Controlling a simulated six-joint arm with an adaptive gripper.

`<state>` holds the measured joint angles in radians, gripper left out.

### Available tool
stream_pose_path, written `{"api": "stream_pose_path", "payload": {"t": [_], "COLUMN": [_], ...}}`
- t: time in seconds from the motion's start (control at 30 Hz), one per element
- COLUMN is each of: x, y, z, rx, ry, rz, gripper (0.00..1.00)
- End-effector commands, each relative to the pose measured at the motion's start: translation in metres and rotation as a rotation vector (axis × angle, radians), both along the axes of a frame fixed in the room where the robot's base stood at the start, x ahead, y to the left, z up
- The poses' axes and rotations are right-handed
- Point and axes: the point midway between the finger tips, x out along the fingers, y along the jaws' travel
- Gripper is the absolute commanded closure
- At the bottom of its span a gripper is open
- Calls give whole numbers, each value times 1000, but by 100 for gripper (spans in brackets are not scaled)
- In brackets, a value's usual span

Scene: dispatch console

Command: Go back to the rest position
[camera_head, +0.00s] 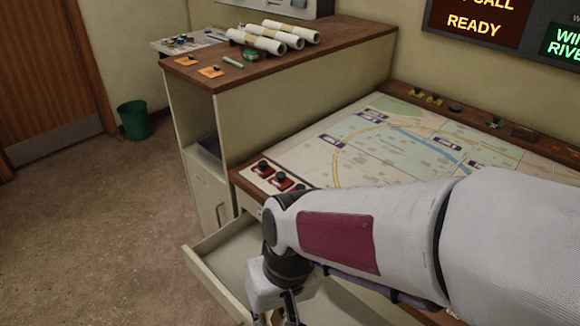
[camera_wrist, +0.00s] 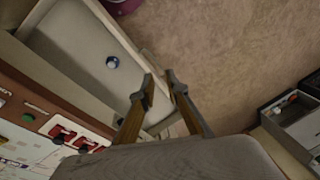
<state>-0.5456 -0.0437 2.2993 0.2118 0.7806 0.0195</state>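My gripper (camera_wrist: 159,78) shows in the wrist view with its two fingers apart and nothing between them. Its tips point across the front corner of an open pale drawer (camera_wrist: 142,40). In the head view my gripper (camera_head: 280,316) is low at the bottom edge, over the same drawer (camera_head: 205,270), and is partly cut off. A small round dark-blue and white object (camera_wrist: 112,62) lies in the drawer, apart from the fingers. My arm hides part of the drawer and console in the head view.
The map console (camera_head: 350,150) has red switches (camera_head: 276,180) at its near left corner. A wooden-topped cabinet (camera_head: 290,62) bears paper rolls (camera_head: 272,38). A green bin (camera_head: 134,120) stands by the wall. Floor left of the drawer is clear. A grey box (camera_wrist: 295,120) shows at right.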

Motion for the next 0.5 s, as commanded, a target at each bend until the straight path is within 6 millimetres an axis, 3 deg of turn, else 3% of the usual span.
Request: {"api": "stream_pose_path", "payload": {"t": [0.2, 0.5], "x": [-10, -25], "y": [-49, -106], "z": [19, 40], "rx": [-38, -82], "ry": [-40, -112], "rz": [-16, -72], "gripper": [86, 86]}}
